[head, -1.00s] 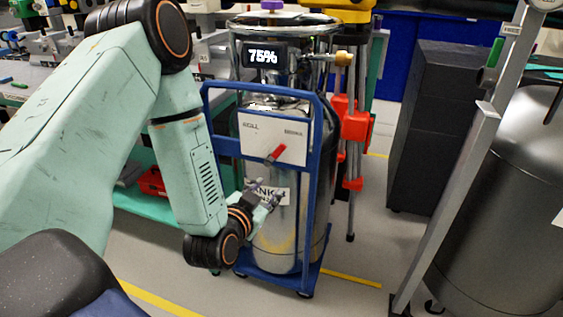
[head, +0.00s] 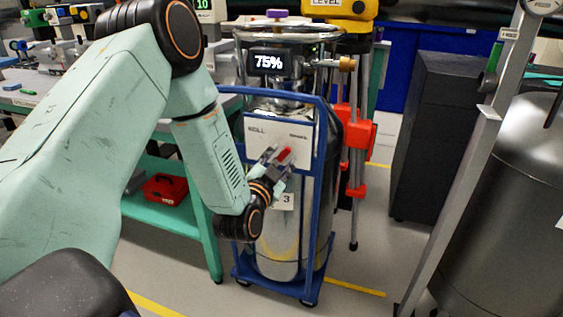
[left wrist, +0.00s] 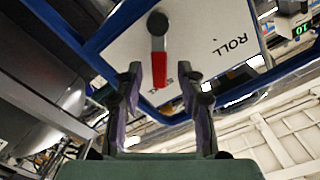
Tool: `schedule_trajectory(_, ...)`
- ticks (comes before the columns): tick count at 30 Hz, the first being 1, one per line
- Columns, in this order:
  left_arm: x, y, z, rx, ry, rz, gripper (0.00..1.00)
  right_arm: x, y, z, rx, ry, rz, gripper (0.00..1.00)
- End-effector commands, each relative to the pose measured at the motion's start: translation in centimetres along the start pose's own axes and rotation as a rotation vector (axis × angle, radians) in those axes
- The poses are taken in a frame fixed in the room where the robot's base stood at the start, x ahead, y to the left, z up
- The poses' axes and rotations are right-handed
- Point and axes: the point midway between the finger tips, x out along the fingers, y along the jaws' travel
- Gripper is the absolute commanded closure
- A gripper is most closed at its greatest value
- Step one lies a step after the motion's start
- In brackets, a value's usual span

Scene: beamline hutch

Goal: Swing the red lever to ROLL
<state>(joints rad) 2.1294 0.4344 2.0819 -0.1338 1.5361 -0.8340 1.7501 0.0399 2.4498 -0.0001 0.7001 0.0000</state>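The red lever (head: 285,154) is on a white panel (head: 311,155) at the front of a blue-framed cart carrying a silver tank. ROLL is printed at the panel's left (head: 257,128), another label at its right; the lever slants up toward the right label. In the left wrist view the lever's red handle (left wrist: 159,68) hangs from a black pivot, pointing away from ROLL (left wrist: 230,47) toward the partly hidden other label. My left gripper (head: 277,164) is open at the panel; its fingers (left wrist: 163,78) stand on either side of the handle's end, with gaps visible. My right gripper is not in view.
The cart's blue frame (head: 326,200) surrounds the panel. A red-clamped tripod (head: 352,190) stands just right of it, then a black cabinet (head: 435,140) and a grey post (head: 450,210). A green bench (head: 160,212) is at left. Floor shows in front of the cart.

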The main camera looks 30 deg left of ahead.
Motion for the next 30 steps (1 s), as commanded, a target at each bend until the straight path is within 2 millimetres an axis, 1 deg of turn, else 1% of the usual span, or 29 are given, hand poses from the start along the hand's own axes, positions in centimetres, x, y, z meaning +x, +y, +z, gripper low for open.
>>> schedule_trajectory(1, 0.48, 0.06, -0.01, 0.001, 0.003, -0.001, 0.61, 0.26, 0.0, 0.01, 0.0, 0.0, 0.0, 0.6)
schedule_trajectory(5, 1.1, 0.06, -0.09, 0.0, 0.002, 0.001, 0.61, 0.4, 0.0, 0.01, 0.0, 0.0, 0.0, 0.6)
schedule_trajectory(13, 1.09, 0.04, -0.13, -0.001, 0.001, 0.002, 0.61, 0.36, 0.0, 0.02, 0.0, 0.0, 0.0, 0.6)
schedule_trajectory(26, 1.06, 0.04, -0.09, -0.001, 0.001, 0.002, 0.98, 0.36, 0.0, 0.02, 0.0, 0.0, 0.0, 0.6)
schedule_trajectory(27, 1.06, 0.04, -0.08, -0.001, 0.0, 0.002, 1.0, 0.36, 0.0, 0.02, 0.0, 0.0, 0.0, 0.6)
schedule_trajectory(30, 1.06, 0.05, -0.08, -0.001, 0.0, 0.002, 1.0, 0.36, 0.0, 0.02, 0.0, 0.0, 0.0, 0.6)
